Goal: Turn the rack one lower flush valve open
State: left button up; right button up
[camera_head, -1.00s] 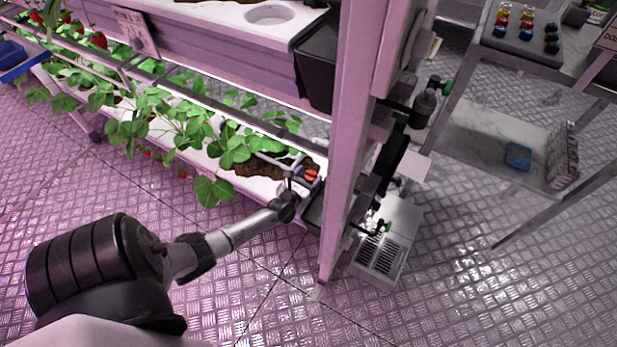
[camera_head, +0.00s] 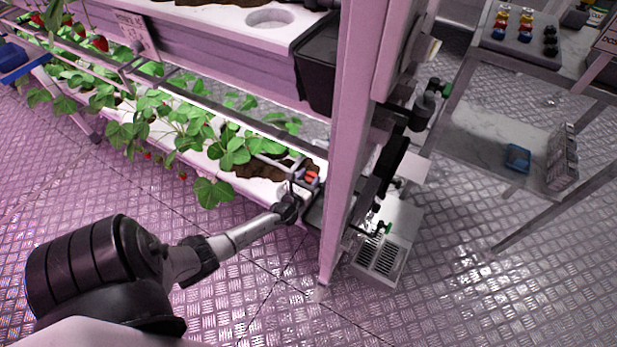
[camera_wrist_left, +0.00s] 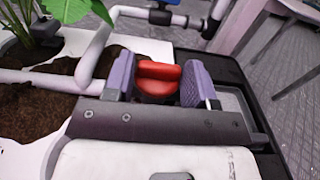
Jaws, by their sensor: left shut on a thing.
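The red handle of the lower flush valve (camera_wrist_left: 157,87) sits between the two purple fingers of my left gripper (camera_wrist_left: 160,80) in the left wrist view. The gripper is shut on it. In the head view my left gripper (camera_head: 306,177) is at the right end of the lower trough, beside the rack post, and the red valve handle (camera_head: 312,175) shows as a small patch between its fingers. The valve body under the handle is mostly hidden by the gripper. My right gripper is not in view.
The pink-white rack post (camera_head: 345,150) stands just right of the gripper. Strawberry plants (camera_head: 190,135) fill the lower trough to the left. A white pipe (camera_wrist_left: 50,82) runs beside the fingers. A grey floor unit (camera_head: 385,250) stands right of the post; a metal cart (camera_head: 510,125) is farther right.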

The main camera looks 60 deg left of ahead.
pick_arm(q)
jog(key=o, duration=0.9)
jog(key=shift+c, duration=0.2)
jog(key=shift+s+d, duration=0.1)
jog(key=shift+s+d, duration=0.15)
jog(key=shift+s, duration=0.1)
jog(key=p+v, duration=0.4)
jog(key=v, duration=0.7)
jog(key=shift+s+d, duration=0.2)
jog(key=shift+s+d+p, duration=0.35)
jog(key=shift+s, duration=0.3)
